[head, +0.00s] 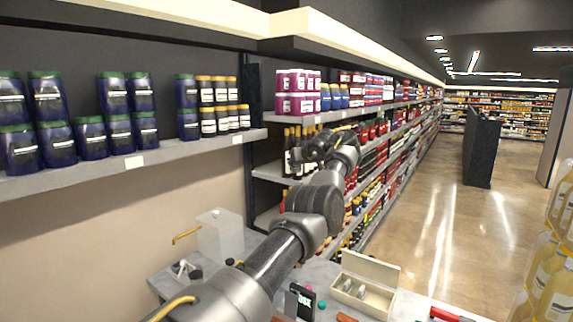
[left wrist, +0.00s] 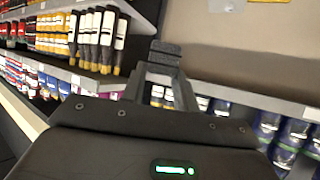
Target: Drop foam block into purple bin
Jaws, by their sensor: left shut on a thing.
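My left gripper (head: 318,147) is raised high over the table, in front of the stocked shelves. In the left wrist view its fingers (left wrist: 165,70) are shut on a small dark block (left wrist: 166,47) at their tips. The block looks dark grey; the picture is too small to confirm that it is the foam block. In the head view the held block cannot be told apart from the dark gripper. No purple bin can be made out in either view. My right gripper is not in view.
A pale open box (head: 364,288) with grey parts inside stands on the table. Near it are a black device (head: 301,299) and a red-handled tool (head: 450,315). A clear container (head: 221,236) stands at the left. Shelves (head: 130,165) with jars border the back; yellow bottles (head: 550,285) stand right.

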